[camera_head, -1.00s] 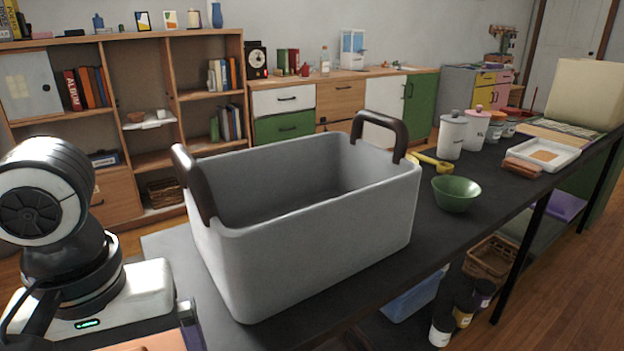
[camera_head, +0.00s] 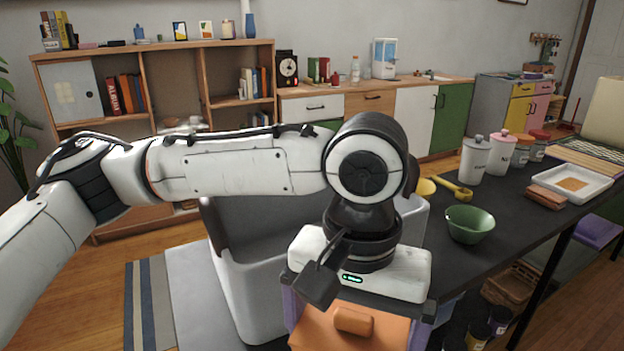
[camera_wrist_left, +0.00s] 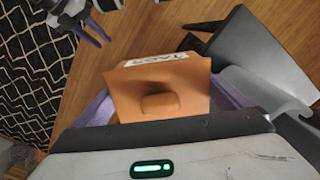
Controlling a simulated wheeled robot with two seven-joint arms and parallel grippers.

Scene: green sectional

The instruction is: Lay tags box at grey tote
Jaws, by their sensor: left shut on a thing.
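The tags box (camera_head: 345,333) is orange with a raised knob. Its white label reads TAGS in the left wrist view (camera_wrist_left: 160,88). My left gripper (camera_head: 358,305) is shut on it, with a purple finger on each side, also in the left wrist view (camera_wrist_left: 160,112). The box overlaps the tote's near wall in the head view; I cannot tell the gap. My right gripper (camera_wrist_left: 92,30) shows in the left wrist view, its purple fingers apart and empty.
A green bowl (camera_head: 470,224), a yellow scoop (camera_head: 455,189), lidded canisters (camera_head: 474,160) and a white tray (camera_head: 572,184) stand on the table (camera_head: 430,270) to the right of the tote. Shelves line the back wall. A patterned rug (camera_wrist_left: 35,70) lies on the floor.

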